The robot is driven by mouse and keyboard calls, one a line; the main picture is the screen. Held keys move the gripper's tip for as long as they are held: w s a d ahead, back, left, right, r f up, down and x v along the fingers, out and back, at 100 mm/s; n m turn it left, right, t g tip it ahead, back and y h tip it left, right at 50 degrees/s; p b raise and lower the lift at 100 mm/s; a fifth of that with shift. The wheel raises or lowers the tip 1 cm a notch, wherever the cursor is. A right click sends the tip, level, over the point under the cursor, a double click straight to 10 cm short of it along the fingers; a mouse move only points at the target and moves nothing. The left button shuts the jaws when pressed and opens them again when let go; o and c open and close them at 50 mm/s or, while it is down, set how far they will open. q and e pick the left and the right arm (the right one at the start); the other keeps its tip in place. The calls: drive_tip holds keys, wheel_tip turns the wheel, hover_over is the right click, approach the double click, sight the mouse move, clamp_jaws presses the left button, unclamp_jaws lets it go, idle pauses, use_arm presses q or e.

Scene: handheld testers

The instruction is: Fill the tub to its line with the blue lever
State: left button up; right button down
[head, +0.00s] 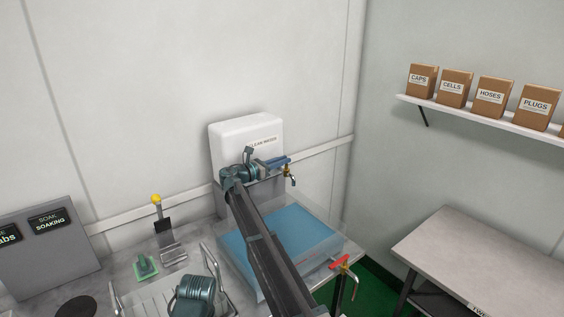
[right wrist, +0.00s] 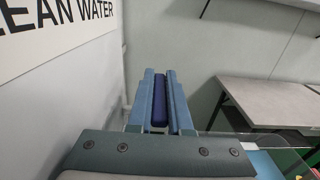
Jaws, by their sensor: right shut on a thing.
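A clear tub (head: 335,243) stands on the bench below a white tank (head: 230,137) marked clean water. Blue water (head: 300,228) shows in it, partly hidden behind my right arm. I cannot make out the fill line or the exact water level. A brass tap (head: 291,178) sits at the tank's lower right, above the tub. My right gripper (head: 284,161) is at this tap. In the right wrist view its fingers (right wrist: 159,100) are shut on the dark blue lever (right wrist: 159,103), which lies between them.
A tap with a red handle (head: 340,262) is at the tub's front right corner. A yellow-knobbed lever (head: 156,200), a green object (head: 145,267) and a wire basket (head: 150,298) are to the left. A grey table (head: 470,250) stands at right, its top clear.

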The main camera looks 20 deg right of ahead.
drive_tip(key=shift+s+t, duration=0.1)
drive_tip(key=shift+t, duration=0.2)
drive_tip(key=shift+s+d+n+t+y, duration=0.15)
drive_tip(key=shift+s+n+t+y, duration=0.05)
drive_tip(key=shift+n+t+y, duration=1.3)
drive_tip(key=shift+s+d+n+t+y, duration=0.15)
drive_tip(key=shift+d+n+t+y, duration=0.05)
drive_tip(key=shift+n+t+y, duration=1.25)
drive_tip(key=shift+s+d+n+t+y, duration=0.15)
drive_tip(key=shift+s+n+t+y, duration=0.05)
drive_tip(key=shift+n+t+y, duration=1.35)
drive_tip(key=c, duration=0.8)
unclamp_jaws()
drive_tip(key=shift+c, duration=0.2)
drive_tip(key=v, duration=1.3)
drive_tip(key=shift+s+f, duration=0.15)
drive_tip(key=shift+s, duration=0.2)
